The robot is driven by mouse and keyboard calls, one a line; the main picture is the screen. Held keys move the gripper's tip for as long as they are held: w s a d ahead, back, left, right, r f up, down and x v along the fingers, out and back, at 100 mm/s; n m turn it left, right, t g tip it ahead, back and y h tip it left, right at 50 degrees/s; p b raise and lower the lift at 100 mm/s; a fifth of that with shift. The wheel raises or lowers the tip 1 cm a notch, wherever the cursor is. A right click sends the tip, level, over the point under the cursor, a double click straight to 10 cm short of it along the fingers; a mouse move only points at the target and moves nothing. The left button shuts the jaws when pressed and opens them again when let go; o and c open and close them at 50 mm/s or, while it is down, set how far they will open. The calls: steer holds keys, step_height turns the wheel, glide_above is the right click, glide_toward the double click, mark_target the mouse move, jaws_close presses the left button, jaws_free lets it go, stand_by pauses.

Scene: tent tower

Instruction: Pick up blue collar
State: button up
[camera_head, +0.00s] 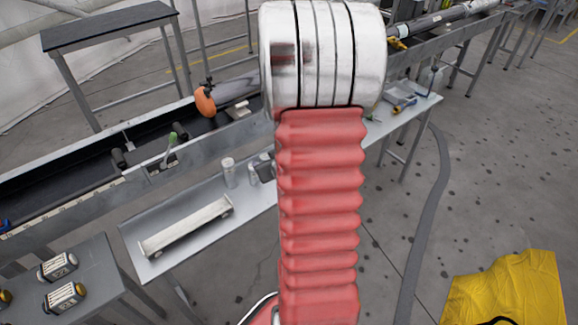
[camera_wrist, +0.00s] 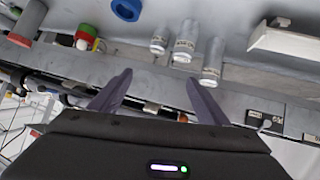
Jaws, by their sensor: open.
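The blue collar (camera_wrist: 127,9) is a ring at the top edge of the wrist view, lying on a grey surface and partly cut off by the frame. My gripper (camera_wrist: 159,76) has its two dark fingers spread apart with nothing between them. The collar is beyond the fingertips, above and a little left of them in the picture, and apart from them. In the head view my arm hides the gripper, and I cannot make out the collar there.
Several silver canisters (camera_wrist: 185,40) stand near the collar. A red and green item (camera_wrist: 88,36) is left of it, and a white tray-like piece (camera_wrist: 285,40) is to the right. In the head view, a long conveyor (camera_head: 75,195) runs behind a low grey table (camera_head: 150,225).

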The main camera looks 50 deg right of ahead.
steer(key=s+d+f+m+t+h, duration=0.2)
steer(key=s+d+f, duration=0.5)
steer(key=s+f, duration=0.2)
steer(key=shift+s+f+m, duration=0.2)
steer(key=shift+f+m, duration=0.2)
steer(key=shift+f, duration=0.25)
steer(key=shift+w, duration=0.1)
steer(key=x, duration=0.8)
steer(key=shift+w+d+f, duration=0.15)
steer(key=shift+f, duration=0.05)
steer(key=shift+a+x, duration=0.2)
steer(key=shift+x, duration=2.45)
steer(key=shift+f, duration=0.15)
